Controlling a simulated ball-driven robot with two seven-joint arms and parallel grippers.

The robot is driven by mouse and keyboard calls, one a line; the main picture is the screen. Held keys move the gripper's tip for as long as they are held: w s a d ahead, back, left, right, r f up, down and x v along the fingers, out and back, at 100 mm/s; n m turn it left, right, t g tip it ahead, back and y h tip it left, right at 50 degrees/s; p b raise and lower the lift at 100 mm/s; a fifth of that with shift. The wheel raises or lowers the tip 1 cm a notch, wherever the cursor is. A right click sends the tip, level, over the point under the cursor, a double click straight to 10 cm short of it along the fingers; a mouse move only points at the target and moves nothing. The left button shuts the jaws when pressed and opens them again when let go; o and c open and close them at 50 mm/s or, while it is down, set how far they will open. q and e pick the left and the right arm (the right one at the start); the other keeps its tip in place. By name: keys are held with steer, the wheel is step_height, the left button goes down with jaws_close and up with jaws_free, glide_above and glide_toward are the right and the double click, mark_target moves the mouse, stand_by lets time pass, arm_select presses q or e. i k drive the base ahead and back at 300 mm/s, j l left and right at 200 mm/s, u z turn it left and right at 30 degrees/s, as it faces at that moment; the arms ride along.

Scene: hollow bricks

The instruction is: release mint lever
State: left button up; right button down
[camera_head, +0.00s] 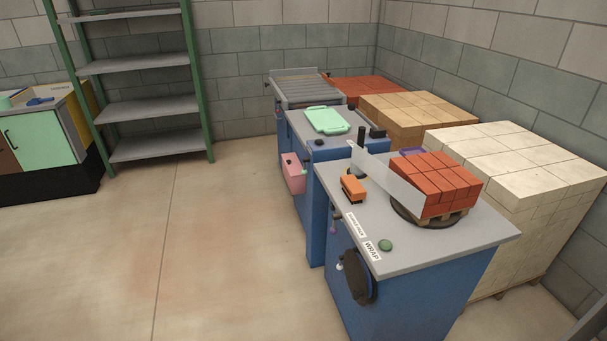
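I cannot clearly pick out a mint lever in the head view. Mint-coloured things in sight are a flat tray-like plate (326,120) on the middle blue bench and a cabinet door (41,139) with a dark handle at the far left. A round green knob or button (385,245) sits on the near bench top beside the WRAP label. A dark round wheel or reel (358,277) is on the near bench's front. Neither of my grippers is in view.
The near blue bench (487,236) carries red bricks (445,181) on a turntable and an orange block (353,188). A pink box (293,174) hangs on the middle bench (372,146). Cream bricks (520,165) stand behind. A shelf rack (150,110) stands back left. The left floor is clear.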

mark_target(305, 172)
steer(key=i+j, duration=0.45)
steer(key=i, duration=0.2)
steer(key=i+j+z, duration=0.1)
steer(key=i+j, duration=0.4)
steer(key=i, duration=0.2)
steer(key=i+j, duration=0.5)
steer(key=i, duration=0.15)
steer(key=l+z, duration=0.05)
